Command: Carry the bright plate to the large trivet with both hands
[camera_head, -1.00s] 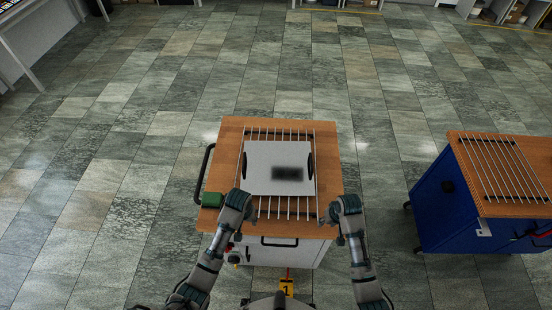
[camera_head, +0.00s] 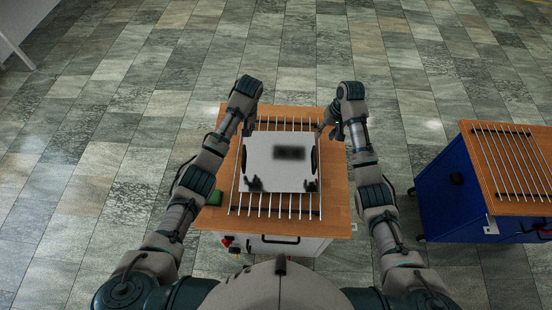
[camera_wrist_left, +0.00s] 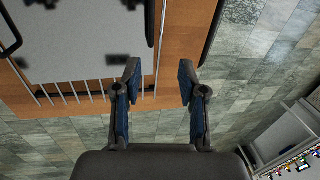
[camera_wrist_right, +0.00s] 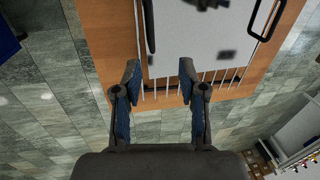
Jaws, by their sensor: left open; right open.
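The bright plate (camera_head: 282,172) is a pale square sheet with a dark handle on its left side (camera_head: 244,158) and one on its right side (camera_head: 313,160). It lies flat on a rod trivet (camera_head: 262,207) on a wooden-topped cart. My left gripper (camera_head: 246,130) is open beyond the plate's far left corner, apart from its handle. In the left wrist view the plate (camera_wrist_left: 85,35) is at upper left. My right gripper (camera_head: 327,130) is open beyond the far right corner. In the right wrist view the plate (camera_wrist_right: 200,35) is at upper middle. Both grippers look empty.
A blue cart (camera_head: 455,195) at the right carries another rod trivet (camera_head: 510,160), with nothing on it. Open floor (camera_head: 400,160) separates the two carts.

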